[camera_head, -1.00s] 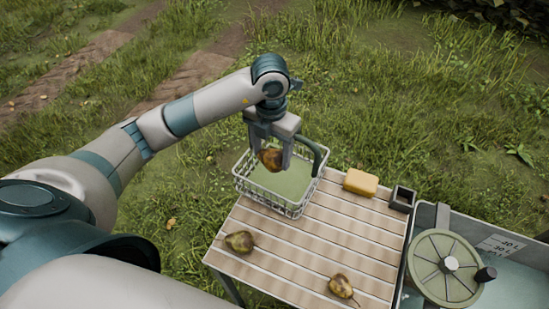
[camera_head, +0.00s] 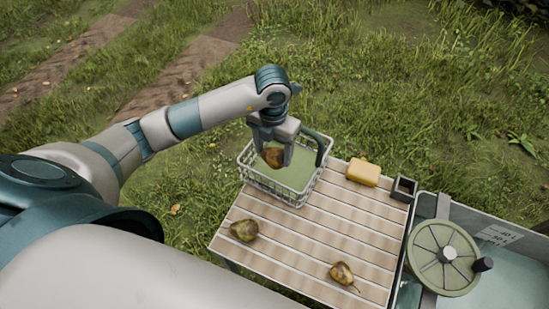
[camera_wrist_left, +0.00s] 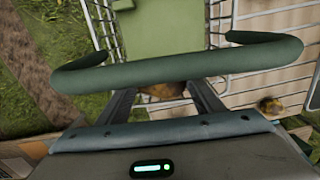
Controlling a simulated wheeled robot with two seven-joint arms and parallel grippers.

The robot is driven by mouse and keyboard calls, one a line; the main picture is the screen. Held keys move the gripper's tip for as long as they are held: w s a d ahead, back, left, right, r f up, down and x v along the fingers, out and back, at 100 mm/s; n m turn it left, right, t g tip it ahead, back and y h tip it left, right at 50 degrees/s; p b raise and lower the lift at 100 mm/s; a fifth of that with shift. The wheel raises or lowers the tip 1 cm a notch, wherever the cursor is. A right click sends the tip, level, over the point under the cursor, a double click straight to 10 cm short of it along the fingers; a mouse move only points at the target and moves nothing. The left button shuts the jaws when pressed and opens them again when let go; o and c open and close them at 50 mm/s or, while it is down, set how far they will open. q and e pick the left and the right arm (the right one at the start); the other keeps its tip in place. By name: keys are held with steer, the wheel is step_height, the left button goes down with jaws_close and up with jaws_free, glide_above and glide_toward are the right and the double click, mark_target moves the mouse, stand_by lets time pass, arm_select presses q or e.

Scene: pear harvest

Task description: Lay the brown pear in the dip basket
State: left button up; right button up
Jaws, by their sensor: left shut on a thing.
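My left gripper (camera_head: 274,158) is shut on a brown pear (camera_head: 274,157) and holds it over the dip basket (camera_head: 250,182), inside the outline of its rim in the head view. The basket is a white wire basket with a green floor and a dark green handle (camera_head: 321,147); it stands at the far left corner of the slatted table. In the left wrist view the pear (camera_wrist_left: 162,90) shows partly between the fingers, behind the handle (camera_wrist_left: 180,66). I cannot tell whether the pear touches the basket floor. My right gripper is not in view.
Two more pears, a greenish one (camera_head: 244,230) and a brownish yellow one (camera_head: 342,273), lie on the slatted table (camera_head: 300,235). A yellow block (camera_head: 363,172) and a small dark box (camera_head: 403,188) stand at the far edge. A tank with a round green wheel (camera_head: 440,262) is at right.

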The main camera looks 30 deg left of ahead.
mark_target(273, 160)
arm_select(q)
steer(key=shift+f, duration=0.6)
steer(key=shift+f+p, duration=0.75)
steer(key=shift+f, duration=1.1)
steer(key=shift+f+b, duration=0.35)
steer(key=shift+f, duration=0.05)
steer(key=shift+f, duration=0.25)
